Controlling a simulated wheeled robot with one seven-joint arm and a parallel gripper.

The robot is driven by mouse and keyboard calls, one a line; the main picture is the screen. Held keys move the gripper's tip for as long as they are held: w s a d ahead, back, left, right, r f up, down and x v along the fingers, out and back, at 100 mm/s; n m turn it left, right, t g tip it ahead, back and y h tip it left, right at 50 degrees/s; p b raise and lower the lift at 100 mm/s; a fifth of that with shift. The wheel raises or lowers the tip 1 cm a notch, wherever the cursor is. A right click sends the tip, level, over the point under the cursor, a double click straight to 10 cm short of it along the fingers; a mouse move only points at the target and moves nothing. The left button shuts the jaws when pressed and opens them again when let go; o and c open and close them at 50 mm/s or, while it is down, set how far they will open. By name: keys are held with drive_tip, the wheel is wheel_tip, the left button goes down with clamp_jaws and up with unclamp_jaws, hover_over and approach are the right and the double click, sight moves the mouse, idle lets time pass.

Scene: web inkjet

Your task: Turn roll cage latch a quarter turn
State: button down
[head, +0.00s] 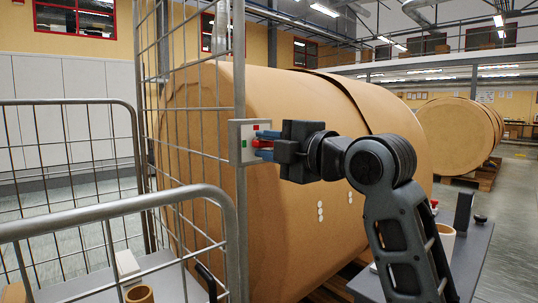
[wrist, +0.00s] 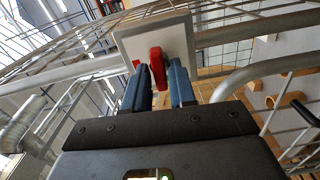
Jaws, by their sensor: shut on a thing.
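The roll cage latch is a red handle (head: 262,143) on a pale grey plate (head: 236,152) fixed to the cage's upright post. The plate carries a red mark near its top and a green mark at its left. My gripper (head: 265,147) reaches the plate from the right, its blue fingers at the red handle. In the wrist view the red handle (wrist: 158,68) stands between the two blue fingertips (wrist: 160,82), in front of the plate (wrist: 150,38). The gripper is shut on the handle. The fingers hide part of the handle in the head view.
The wire roll cage (head: 120,207) fills the left, with a thick front rail and cardboard tubes (head: 139,294) inside. A huge brown paper roll (head: 300,110) stands close behind the latch and my arm. Another roll (head: 455,135) lies on a pallet at the far right.

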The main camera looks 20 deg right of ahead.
drive_tip(key=shift+n, duration=0.4)
drive_tip(key=shift+f, duration=0.1)
drive_tip(key=c, duration=1.1)
unclamp_jaws()
drive_tip(key=shift+c, duration=0.2)
drive_tip(key=v, duration=0.7)
drive_tip(key=shift+s, duration=0.35)
